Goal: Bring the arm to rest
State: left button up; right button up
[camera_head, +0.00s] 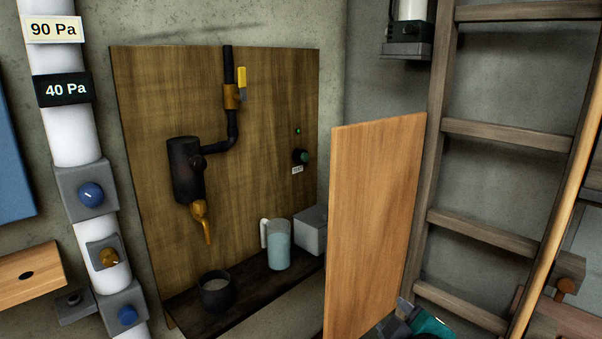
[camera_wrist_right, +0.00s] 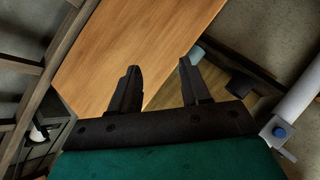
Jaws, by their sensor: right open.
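My right gripper (camera_wrist_right: 159,68) is open and empty in the right wrist view, its two dark fingers apart with a wooden panel (camera_wrist_right: 135,45) behind them. In the head view my right gripper (camera_head: 396,322) shows only in part at the bottom edge, with its teal wrist, in front of the lower part of the wooden panel (camera_head: 375,215). I cannot tell whether it touches the panel. My left gripper is in neither view.
A wooden backboard (camera_head: 145,130) carries a dark pipe with a canister (camera_head: 184,172). A dark cup (camera_head: 215,291) and a light blue jug (camera_head: 279,246) stand on a dark shelf (camera_head: 190,310). A ladder (camera_head: 436,130) stands right of the panel. A white pipe with knobs (camera_head: 75,140) is at left.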

jog(key=s+d+f+m+g, duration=0.2)
jog(key=s+f+m+g, duration=0.3)
jog(key=s, duration=0.7)
jog(key=s+d+f+m+g, duration=0.4)
jog(key=s+f, duration=0.3)
jog(key=s, duration=0.5)
pick_arm(q)
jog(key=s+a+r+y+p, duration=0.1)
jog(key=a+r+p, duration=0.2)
jog(key=p, duration=0.7)
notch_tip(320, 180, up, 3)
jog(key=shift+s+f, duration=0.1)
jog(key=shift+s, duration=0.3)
pick_arm(e)
jog(key=w+a+n+t+y, duration=0.1)
jog(key=w+a+t, duration=0.3)
jog(key=w+t, duration=0.2)
jog(key=shift+w+r+t+y, duration=0.3)
jog(key=shift+w+r+y, duration=0.1)
jog(key=shift+w, duration=0.1)
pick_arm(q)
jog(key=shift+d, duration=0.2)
pick_arm(e)
jog(key=shift+a, duration=0.1)
